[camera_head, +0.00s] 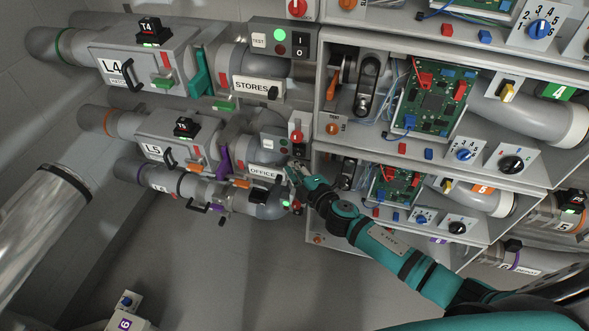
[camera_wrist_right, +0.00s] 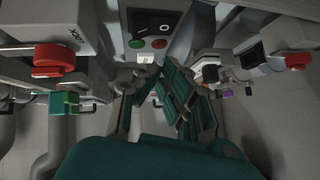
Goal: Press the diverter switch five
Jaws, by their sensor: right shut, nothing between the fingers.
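My right gripper (camera_head: 296,172) reaches in from the lower right in the head view, beside the OFFICE label (camera_head: 264,172) of the L5 row. Its teal fingers (camera_wrist_right: 160,78) are shut and empty in the wrist view. Ahead of them is a black rocker switch (camera_wrist_right: 153,23) marked I and O, with a red button (camera_wrist_right: 160,43) and a green button (camera_wrist_right: 138,43) below it. A visible gap separates the fingertips from the switch. In the head view, the L5 row's grey control panel (camera_head: 271,143) is small and partly blocked. I cannot tell which row the wrist-view switch belongs to.
A red knob (camera_wrist_right: 55,58) juts out at left in the wrist view, with another red knob (camera_wrist_right: 296,60) at right. The open cabinet with a green circuit board (camera_head: 433,100) stands right of the pipes. Floor (camera_head: 260,270) is clear below.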

